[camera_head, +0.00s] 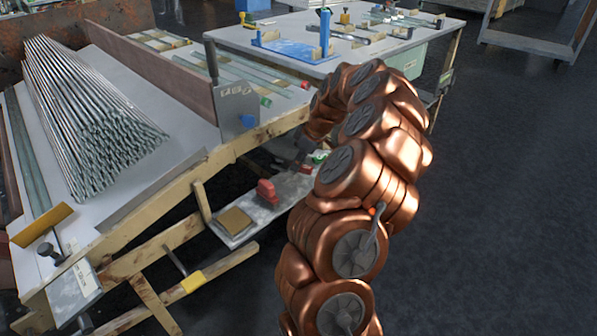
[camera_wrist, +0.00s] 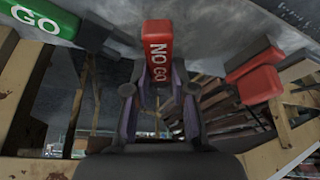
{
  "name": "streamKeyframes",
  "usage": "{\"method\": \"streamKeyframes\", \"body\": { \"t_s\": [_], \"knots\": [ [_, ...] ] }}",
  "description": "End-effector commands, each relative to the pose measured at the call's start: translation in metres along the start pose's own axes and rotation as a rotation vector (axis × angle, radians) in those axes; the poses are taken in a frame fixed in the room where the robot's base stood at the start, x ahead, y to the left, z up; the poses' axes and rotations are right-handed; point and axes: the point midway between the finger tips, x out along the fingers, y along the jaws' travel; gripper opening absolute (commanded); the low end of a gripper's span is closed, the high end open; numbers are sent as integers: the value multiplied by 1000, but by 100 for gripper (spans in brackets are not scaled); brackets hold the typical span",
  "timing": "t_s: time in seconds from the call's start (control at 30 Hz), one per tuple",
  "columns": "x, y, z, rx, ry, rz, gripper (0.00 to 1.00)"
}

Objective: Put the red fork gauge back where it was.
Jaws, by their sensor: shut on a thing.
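The red fork gauge (camera_wrist: 158,45), marked NO GO, is upright in the middle of the wrist view. My gripper (camera_wrist: 159,92) is shut on it, with one dark finger on each side. Its red end lies against or just in front of a grey surface; I cannot tell whether it touches.
A green GO piece (camera_wrist: 40,17) is at the upper left of the wrist view. Red blocks (camera_wrist: 258,78) are at the right. In the head view, a red object (camera_head: 267,193) and a tan pad (camera_head: 234,221) sit on the low shelf. Wooden bench beams are close by.

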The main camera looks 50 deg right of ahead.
Motion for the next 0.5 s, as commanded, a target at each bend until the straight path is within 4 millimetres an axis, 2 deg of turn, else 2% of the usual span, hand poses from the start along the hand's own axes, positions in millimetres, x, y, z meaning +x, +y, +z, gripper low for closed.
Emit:
{"method": "streamKeyframes", "body": {
  "t_s": [0.3, 0.5],
  "knots": [
    [32, -1, 14, 2, 0, -3, 0],
    [32, -1, 14, 1, 0, -1, 0]
  ]
}}
